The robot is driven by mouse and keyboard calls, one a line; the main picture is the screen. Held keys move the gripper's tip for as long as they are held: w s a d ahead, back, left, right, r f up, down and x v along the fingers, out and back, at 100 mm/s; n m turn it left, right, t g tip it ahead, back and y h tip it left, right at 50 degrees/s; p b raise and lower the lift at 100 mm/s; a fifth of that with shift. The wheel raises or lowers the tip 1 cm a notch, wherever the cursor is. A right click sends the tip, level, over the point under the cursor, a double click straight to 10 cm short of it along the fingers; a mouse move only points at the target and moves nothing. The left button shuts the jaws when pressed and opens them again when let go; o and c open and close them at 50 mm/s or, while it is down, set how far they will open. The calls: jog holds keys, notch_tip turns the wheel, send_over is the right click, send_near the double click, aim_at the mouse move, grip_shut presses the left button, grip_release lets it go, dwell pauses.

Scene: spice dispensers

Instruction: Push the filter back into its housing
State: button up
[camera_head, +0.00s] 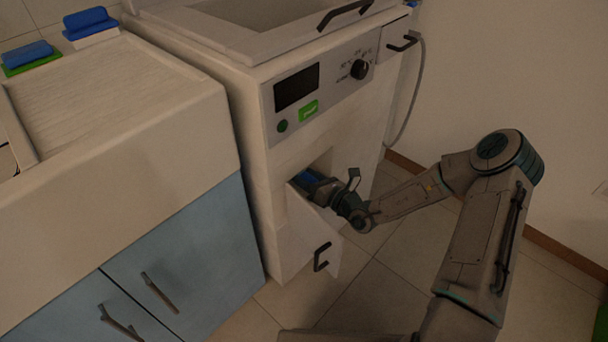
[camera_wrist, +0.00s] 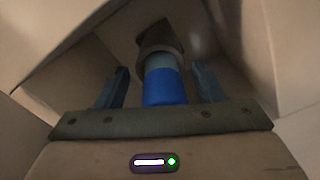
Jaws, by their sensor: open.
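The filter is a blue cylinder with a lighter blue-grey band (camera_wrist: 163,83), seen between my fingers in the wrist view. Its far end sits at a round grey-brown housing opening (camera_wrist: 156,45); I cannot tell how deep it is inside. My gripper (camera_wrist: 160,88) is open, with one finger on each side of the filter and a gap on both sides. In the head view my gripper (camera_head: 322,187) reaches into the low recess of the white appliance (camera_head: 262,165). A bit of blue (camera_head: 308,179) shows there, mostly hidden by my gripper.
A flap door (camera_head: 312,240) with a black handle hangs open below the recess, close under my gripper. The recess walls are tight around my wrist. A control panel (camera_head: 320,88) is above. A blue-fronted cabinet (camera_head: 190,255) stands left; open tiled floor lies right.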

jog(key=p+v, duration=0.3)
jog(key=v, duration=1)
